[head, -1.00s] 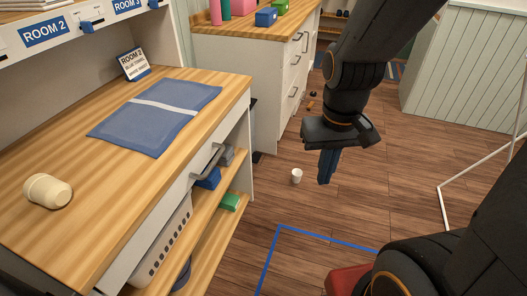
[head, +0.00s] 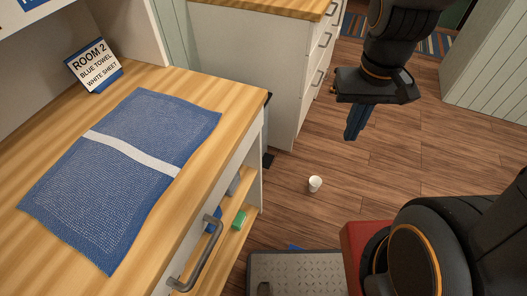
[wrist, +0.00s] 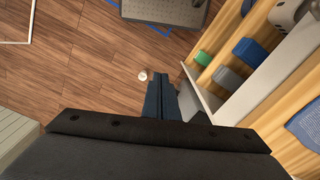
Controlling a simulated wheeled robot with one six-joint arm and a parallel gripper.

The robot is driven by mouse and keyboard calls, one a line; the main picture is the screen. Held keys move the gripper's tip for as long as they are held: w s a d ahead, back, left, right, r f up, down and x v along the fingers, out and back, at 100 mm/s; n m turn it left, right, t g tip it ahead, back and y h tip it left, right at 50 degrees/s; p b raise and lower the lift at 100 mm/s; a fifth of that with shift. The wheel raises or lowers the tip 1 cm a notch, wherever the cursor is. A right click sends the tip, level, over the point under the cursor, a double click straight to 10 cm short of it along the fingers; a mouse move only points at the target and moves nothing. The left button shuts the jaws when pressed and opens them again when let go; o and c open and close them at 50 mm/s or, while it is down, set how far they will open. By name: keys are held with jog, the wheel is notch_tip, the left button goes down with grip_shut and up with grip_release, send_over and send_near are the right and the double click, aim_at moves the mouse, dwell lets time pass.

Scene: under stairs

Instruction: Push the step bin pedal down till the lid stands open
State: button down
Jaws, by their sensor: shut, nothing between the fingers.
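The step bin (head: 267,132) appears to be the narrow grey body in the gap between the wooden-topped desk and the white drawer cabinet. The desk hides most of it. A small black piece, which looks like its pedal (head: 268,160), sticks out low at floor level. I cannot tell how the lid stands. My gripper (head: 356,122) is shut and empty, its blue fingers pointing down above open floor, to the right of the bin and apart from it. The fingers also show in the wrist view (wrist: 163,98), with a grey shape beside them that I cannot identify surely.
A white cup (head: 315,184) stands on the wooden floor near the desk. The desk (head: 235,130) has a protruding drawer handle (head: 203,255) and holds a blue towel (head: 125,165). The drawer cabinet (head: 265,60) stands behind the gap.

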jog(key=shift+w, duration=0.4)
jog(key=w+a+f+n+b, duration=0.35)
jog(key=w+f+b, duration=0.65)
jog(key=f, duration=0.5)
jog(key=w+a+f+n+b, duration=0.35)
jog(key=w+f+b, duration=0.45)
jog(key=w+f, duration=0.5)
jog(key=w+a+f+n+b, duration=0.35)
jog(key=w+f+b, duration=0.65)
jog(key=f, duration=0.6)
jog(key=w+a+f+n+b, duration=0.1)
jog(key=w+f+b, duration=0.3)
jog(key=f, duration=0.5)
jog(key=w+a+f+n+y+b, duration=0.1)
jog(key=w+a+f+b, duration=0.3)
jog(key=f, duration=0.6)
jog(key=shift+w+a+f+n, duration=0.2)
jog(key=shift+w+a+n, duration=0.1)
jog(key=shift+n, duration=0.25)
jog(key=shift+s+f, duration=0.1)
jog(key=shift+f, duration=0.1)
